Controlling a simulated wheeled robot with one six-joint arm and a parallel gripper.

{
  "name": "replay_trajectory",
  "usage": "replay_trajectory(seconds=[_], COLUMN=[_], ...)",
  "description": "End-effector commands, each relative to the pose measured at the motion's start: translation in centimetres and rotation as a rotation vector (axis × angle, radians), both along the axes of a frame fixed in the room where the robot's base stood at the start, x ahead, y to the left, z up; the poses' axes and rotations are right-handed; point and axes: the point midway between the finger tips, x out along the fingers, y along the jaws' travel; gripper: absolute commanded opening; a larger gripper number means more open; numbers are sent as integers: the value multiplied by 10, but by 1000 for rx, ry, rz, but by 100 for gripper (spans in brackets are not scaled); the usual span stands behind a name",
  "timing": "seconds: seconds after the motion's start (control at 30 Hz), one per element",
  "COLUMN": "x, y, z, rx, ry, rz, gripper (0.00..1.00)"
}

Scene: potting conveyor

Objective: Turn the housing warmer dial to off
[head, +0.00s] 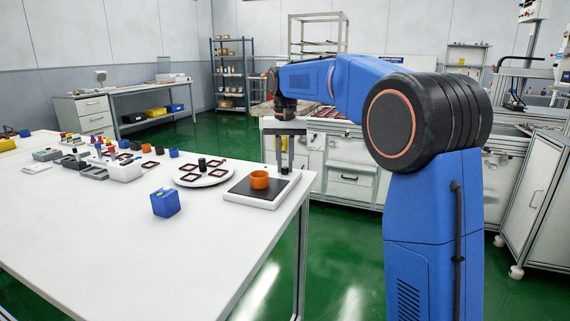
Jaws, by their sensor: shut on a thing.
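The housing warmer (243,198) is a flat white base with a dark top plate, near the table's right edge. An orange round housing (260,180) stands on the plate. My gripper (284,170) points down at the warmer's back right corner, behind and right of the orange housing. Its two grey fingers are shut on the small dial there. The dial is mostly hidden between the fingertips, and its setting is too small to read.
A blue box (165,203) with a green mark stands left of the warmer. A round white tray (187,181) with dark red square frames stands behind it. Several small parts and grey fixtures fill the table's far left. The front of the white table (170,265) is clear.

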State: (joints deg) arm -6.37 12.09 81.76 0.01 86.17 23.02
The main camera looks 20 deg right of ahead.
Motion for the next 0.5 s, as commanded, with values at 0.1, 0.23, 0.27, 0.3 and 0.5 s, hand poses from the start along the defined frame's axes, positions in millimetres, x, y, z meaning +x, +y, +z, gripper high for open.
replay_trajectory(seconds=[0.1, 0.23, 0.27, 0.3, 0.5], x=[1, 0, 1, 1, 1], y=[0, 0, 0, 0, 0], z=[1, 1, 1, 1, 1], rx=[0, 0, 0, 0, -1], ry=[-2, -3, -3, -3, -3], rz=[110, 234, 262, 300, 490], gripper=[0, 0, 0, 0, 0])
